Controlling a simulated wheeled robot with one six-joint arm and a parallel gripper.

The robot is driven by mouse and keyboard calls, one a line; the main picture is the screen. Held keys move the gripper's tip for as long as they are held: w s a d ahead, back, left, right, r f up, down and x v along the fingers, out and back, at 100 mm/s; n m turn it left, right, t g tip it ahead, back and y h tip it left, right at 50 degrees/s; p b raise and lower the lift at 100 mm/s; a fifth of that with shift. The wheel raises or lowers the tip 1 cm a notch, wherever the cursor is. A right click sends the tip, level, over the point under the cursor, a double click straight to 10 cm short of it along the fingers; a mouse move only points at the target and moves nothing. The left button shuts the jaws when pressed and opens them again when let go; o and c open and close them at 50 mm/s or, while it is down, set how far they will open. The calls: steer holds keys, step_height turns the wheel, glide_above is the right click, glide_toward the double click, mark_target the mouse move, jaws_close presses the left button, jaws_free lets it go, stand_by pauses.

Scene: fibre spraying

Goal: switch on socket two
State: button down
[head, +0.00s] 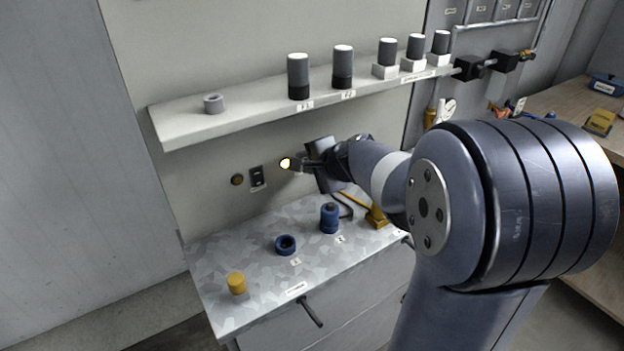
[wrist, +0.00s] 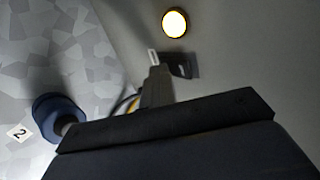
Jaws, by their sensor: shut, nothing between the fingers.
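My gripper (head: 300,163) is shut and empty at the wall, just right of a lit round yellow-white lamp (head: 286,164). In the wrist view the closed fingertips (wrist: 154,72) are at a dark switch plate (wrist: 180,65), below the lit lamp (wrist: 175,23). I cannot tell whether they touch it; the fingers partly hide it. Farther left on the wall are an unlit amber lamp (head: 237,180) and another dark switch plate (head: 257,178). A blue cylinder (head: 329,217) stands on the bench by label 2 (head: 340,240); it also shows in the wrist view (wrist: 55,115).
A blue ring-shaped piece (head: 285,245) and a yellow cap (head: 236,283) are on the speckled bench (head: 215,305). A shelf (head: 210,128) above carries a grey ring and several dark cylinders with pale tops. A yellow connector (head: 377,217) with a cable lies by my arm.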

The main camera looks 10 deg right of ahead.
steer(key=shift+w+f+t+y+b, duration=0.15)
steer(key=shift+t+b, duration=0.2)
steer(key=shift+b, duration=0.9)
steer(key=shift+s+f+t+y+b, duration=0.15)
steer(key=shift+t+b, duration=0.2)
steer(key=shift+b, duration=0.9)
steer(key=shift+w+r+b, duration=0.1)
steer(key=shift+r+b, duration=0.1)
steer(key=shift+b, duration=0.3)
